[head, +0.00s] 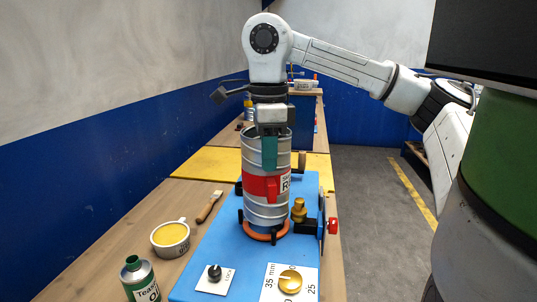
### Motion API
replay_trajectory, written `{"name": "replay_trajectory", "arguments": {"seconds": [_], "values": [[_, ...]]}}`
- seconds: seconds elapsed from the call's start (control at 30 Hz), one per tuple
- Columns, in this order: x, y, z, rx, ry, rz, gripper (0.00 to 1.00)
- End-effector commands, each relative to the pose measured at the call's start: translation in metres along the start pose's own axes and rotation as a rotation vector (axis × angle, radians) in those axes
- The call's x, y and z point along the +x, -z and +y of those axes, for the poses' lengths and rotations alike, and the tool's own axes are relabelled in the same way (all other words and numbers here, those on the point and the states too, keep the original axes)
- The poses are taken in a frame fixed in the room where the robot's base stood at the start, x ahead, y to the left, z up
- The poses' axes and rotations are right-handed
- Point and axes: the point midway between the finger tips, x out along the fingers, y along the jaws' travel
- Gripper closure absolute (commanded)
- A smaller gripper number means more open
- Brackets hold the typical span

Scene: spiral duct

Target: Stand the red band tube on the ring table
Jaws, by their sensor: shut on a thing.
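The red band tube (252,211) is a ribbed grey metal duct with a red band and a white label around its middle. It is upright in the head view, over the orange ring (262,236) of the ring table on the blue box (221,237). Its lower end appears to be at the ring, but I cannot tell whether it touches. My gripper (269,152) is above the tube and shut on its upper rim. One teal finger shows down the near side; the other finger is hidden.
A brass fitting (298,210) and a red button (333,226) are right of the ring. A black lock knob (214,272) and a brass dial (290,281) are in front.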

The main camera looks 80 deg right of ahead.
Motion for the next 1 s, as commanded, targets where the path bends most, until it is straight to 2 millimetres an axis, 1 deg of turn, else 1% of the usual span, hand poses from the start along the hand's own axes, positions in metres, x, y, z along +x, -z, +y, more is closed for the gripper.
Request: {"name": "replay_trajectory", "arguments": {"seconds": [1.0], "values": [[0.024, 0.000, 0.000, 0.000, 0.000, 0.000, 1.00]]}}
